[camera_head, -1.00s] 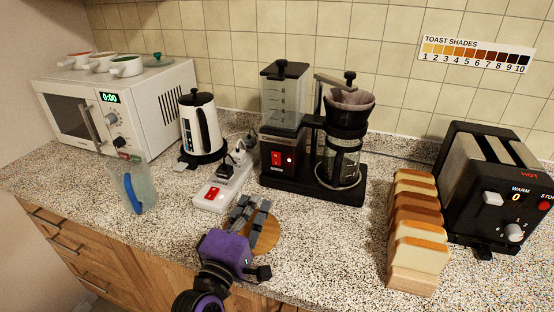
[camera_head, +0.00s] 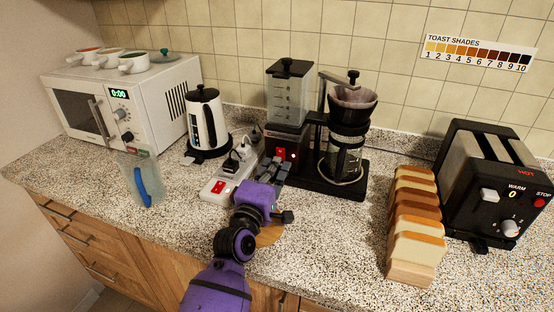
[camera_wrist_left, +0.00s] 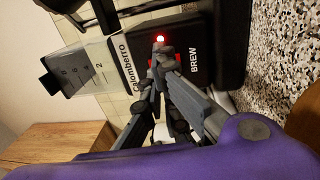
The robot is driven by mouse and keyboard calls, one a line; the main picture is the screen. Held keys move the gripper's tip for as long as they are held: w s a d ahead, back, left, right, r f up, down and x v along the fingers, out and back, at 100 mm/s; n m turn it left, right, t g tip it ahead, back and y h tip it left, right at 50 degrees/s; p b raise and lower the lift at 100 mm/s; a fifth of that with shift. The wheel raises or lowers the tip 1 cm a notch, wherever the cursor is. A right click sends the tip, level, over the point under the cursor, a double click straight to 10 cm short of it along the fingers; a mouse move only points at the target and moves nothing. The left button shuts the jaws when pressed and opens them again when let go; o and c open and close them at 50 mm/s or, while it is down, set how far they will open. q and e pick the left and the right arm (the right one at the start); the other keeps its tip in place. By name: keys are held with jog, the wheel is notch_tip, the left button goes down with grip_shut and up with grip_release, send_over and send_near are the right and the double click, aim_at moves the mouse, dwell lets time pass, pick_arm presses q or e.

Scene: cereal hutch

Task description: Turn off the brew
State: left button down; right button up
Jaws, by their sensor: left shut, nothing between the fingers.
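The black coffee maker (camera_head: 325,180) stands against the wall with a clear water tank, a filter cone and a glass carafe. Its red brew switch (camera_head: 280,153) is on the front of the base, beside a lit red lamp (camera_head: 292,156). My left gripper (camera_head: 278,167) is shut and empty, its fingertips just in front of the switch panel. In the left wrist view, the fingertips (camera_wrist_left: 160,48) are close to the glowing lamp (camera_wrist_left: 160,39) and the BREW label (camera_wrist_left: 195,60). The fingers mostly hide the switch there, so contact cannot be told.
A power strip (camera_head: 216,188) with a red switch and plugs lies left of the gripper. A kettle (camera_head: 207,122), a microwave (camera_head: 130,100) and a clear jug (camera_head: 139,180) stand further left. Bread slices (camera_head: 415,225) and a toaster (camera_head: 490,190) are at right.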

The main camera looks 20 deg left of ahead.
aim_at(281, 150)
pick_arm(q)
jog(key=shift+w+r, duration=0.15)
jog(key=shift+w, duration=0.9)
pick_arm(e)
jog(key=shift+s+d+f, duration=0.1)
jog(key=shift+s+f, duration=0.15)
jog(key=shift+s, duration=0.5)
pick_arm(q)
jog(key=shift+w+d+r+p, duration=0.1)
jog(key=shift+w+r+p, duration=0.3)
jog(key=shift+r+p, duration=0.15)
jog(key=shift+f, duration=0.4)
pick_arm(e)
jog(key=shift+w+r, duration=0.65)
jog(key=shift+r, duration=0.05)
pick_arm(q)
jog(key=shift+s, duration=0.1)
pick_arm(e)
jog(key=shift+s, duration=0.1)
